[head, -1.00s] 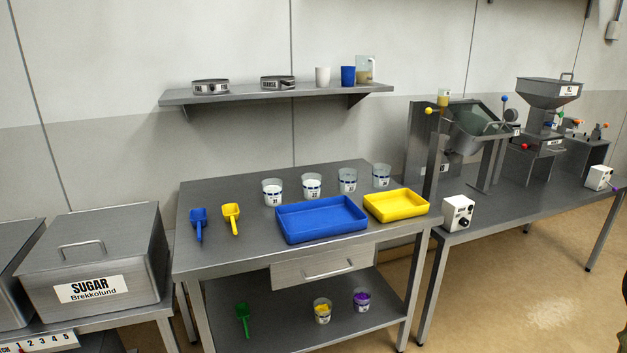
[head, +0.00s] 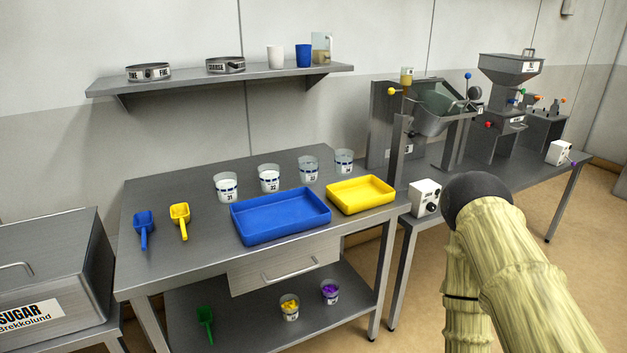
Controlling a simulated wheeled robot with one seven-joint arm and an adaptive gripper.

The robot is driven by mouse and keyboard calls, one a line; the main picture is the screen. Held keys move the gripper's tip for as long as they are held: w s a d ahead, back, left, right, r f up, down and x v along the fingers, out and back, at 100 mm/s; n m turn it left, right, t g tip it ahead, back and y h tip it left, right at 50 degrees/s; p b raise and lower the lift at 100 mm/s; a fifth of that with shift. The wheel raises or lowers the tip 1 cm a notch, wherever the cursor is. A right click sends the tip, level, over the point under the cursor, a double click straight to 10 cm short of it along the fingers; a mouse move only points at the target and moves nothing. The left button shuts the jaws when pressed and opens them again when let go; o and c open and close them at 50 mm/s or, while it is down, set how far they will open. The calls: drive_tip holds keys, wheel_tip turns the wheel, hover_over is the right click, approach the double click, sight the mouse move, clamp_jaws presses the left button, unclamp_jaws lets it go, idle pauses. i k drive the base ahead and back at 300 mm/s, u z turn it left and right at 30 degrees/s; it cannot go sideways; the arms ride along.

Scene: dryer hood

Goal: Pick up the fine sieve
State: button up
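The fine sieve (head: 149,73) is a round, low metal ring with a white label that seems to read "FINE". It sits at the left of the wall shelf. The coarse sieve (head: 225,65), a similar ring, stands to its right on the same shelf. Part of my arm shows large at the lower right, in front of the right-hand bench. My gripper cannot be made out in this view. Nothing touches the sieves.
The wall shelf (head: 118,86) also holds a white cup (head: 275,57), a blue cup (head: 303,56) and a clear jug (head: 322,48). Below it, the steel table (head: 170,263) bears scoops, several labelled cups, a blue tray (head: 282,238) and a yellow tray (head: 360,208).

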sight(144, 72)
drive_tip(key=u, duration=0.1)
drive_tip(key=i, duration=0.25)
drive_tip(key=u, duration=0.9)
